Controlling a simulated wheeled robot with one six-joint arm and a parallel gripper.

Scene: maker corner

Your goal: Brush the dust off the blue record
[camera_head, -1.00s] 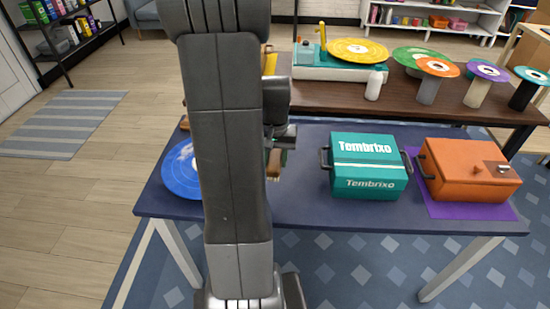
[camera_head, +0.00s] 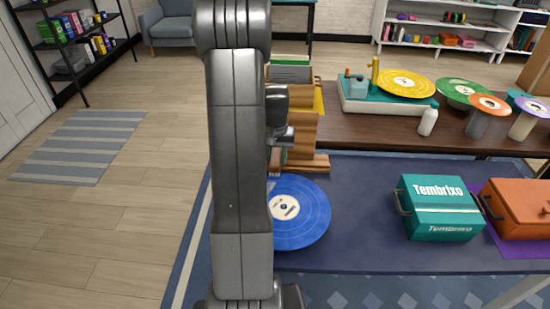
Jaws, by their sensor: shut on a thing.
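The blue record (camera_head: 306,228) lies flat on the near dark blue table, partly hidden on its left by my arm. It has a pale label at its middle. My gripper (camera_head: 281,142) shows just right of my arm, above and beyond the record's far edge. It is shut on a small wooden brush (camera_head: 274,161), mostly hidden, held apart from the record. Dust on the record is too small to make out.
A wooden rack (camera_head: 304,130) stands behind the record. A teal Tembrixo box (camera_head: 440,212) and an orange box (camera_head: 520,208) stand right on the near table (camera_head: 362,205). A turntable with a yellow record (camera_head: 407,84) is on the brown table behind. The table between record and teal box is clear.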

